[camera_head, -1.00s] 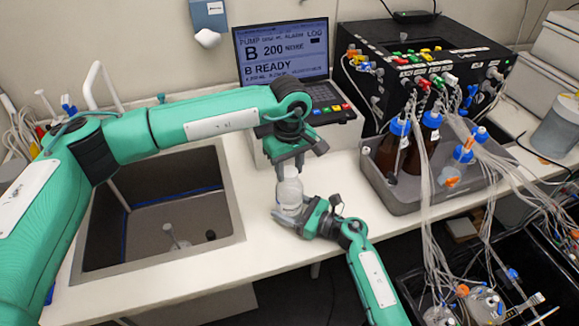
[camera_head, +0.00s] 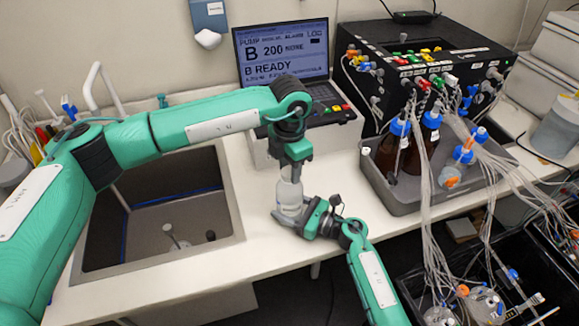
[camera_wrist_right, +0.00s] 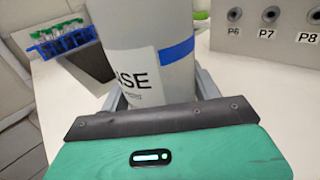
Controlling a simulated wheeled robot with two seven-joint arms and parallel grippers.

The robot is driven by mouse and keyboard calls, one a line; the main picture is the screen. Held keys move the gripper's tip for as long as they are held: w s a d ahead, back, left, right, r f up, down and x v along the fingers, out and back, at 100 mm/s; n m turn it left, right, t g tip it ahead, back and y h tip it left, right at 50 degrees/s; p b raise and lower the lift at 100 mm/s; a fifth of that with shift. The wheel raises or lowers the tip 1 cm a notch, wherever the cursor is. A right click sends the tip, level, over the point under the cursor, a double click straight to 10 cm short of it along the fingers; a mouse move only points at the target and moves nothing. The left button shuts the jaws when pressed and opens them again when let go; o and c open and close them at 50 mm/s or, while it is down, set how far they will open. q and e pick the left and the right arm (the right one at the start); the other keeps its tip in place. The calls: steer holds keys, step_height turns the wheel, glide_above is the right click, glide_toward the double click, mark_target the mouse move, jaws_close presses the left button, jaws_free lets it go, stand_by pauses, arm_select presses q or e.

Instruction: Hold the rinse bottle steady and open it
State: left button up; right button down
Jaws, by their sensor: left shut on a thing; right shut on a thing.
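The rinse bottle (camera_head: 290,194) is a pale, translucent bottle standing upright on the white counter between the sink and the tray. It also fills the middle of the right wrist view (camera_wrist_right: 148,62), where part of its label and a blue stripe show. My right gripper (camera_head: 293,215) is shut around the bottle's lower body from the right front. My left gripper (camera_head: 292,168) points down from above and is shut on the bottle's top. The cap is hidden between the left gripper's fingers, so whether it is loose cannot be seen.
The sink (camera_head: 160,225) lies to the left. A pump unit with a screen (camera_head: 283,50) stands behind the bottle. A grey tray (camera_head: 405,205) with blue-capped bottles and tubing is at the right. In the right wrist view a blue rack (camera_wrist_right: 62,45) stands behind left.

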arm_select(q)
steer(key=n, duration=1.2)
steer(key=shift+n, duration=0.3)
steer(key=n, duration=1.1)
steer(key=shift+n, duration=0.3)
steer(key=shift+r, duration=0.25)
steer(key=shift+r, duration=0.9)
steer(key=shift+r, duration=0.1)
